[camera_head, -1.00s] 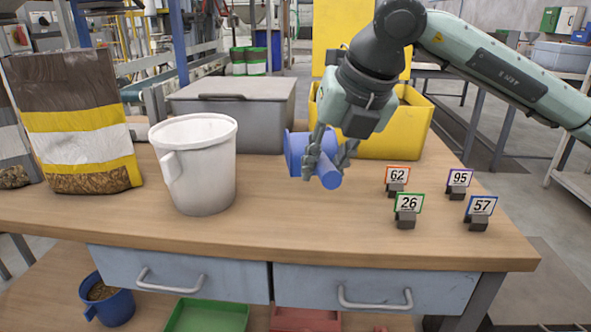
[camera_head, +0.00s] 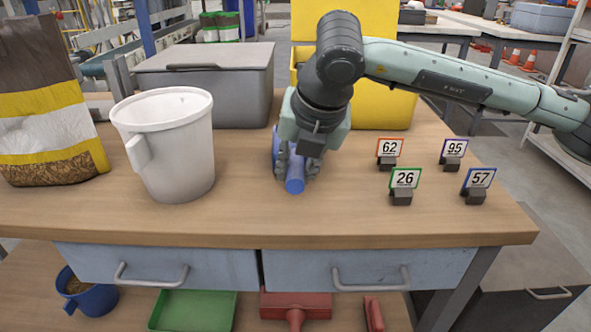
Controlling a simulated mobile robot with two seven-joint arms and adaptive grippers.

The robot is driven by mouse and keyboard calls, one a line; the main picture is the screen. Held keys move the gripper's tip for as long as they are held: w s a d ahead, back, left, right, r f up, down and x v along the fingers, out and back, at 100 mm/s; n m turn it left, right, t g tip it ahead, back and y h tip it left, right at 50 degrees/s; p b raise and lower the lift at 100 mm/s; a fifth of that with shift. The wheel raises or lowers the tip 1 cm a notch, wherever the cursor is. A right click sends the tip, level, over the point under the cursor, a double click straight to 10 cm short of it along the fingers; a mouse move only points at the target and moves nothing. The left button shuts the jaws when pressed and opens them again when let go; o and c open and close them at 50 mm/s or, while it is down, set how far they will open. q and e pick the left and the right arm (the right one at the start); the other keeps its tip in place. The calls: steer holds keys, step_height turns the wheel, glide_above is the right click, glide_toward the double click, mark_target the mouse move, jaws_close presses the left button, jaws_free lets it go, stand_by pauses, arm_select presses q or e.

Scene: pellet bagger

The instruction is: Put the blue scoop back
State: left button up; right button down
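The blue scoop (camera_head: 295,182) is in the middle of the workbench, its handle pointing toward me. My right gripper (camera_head: 298,170) comes down over it from above, with its fingers on both sides of the handle. The fingers look closed on the handle, and the gripper hides much of the scoop's bowl. The scoop is at or just above the table top; I cannot tell whether it touches. My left gripper is not in view.
A white bucket (camera_head: 172,150) stands left of the scoop, with a pellet bag (camera_head: 45,125) beyond it. A grey lidded bin (camera_head: 215,85) and a yellow bin (camera_head: 385,105) stand behind. Several number signs, including 26 (camera_head: 404,180), stand at the right. The front middle of the table is clear.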

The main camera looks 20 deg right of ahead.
steer(key=shift+f, duration=0.35)
steer(key=c, duration=1.3)
jaws_free()
steer(key=v, duration=1.2)
steer(key=shift+a, duration=0.1)
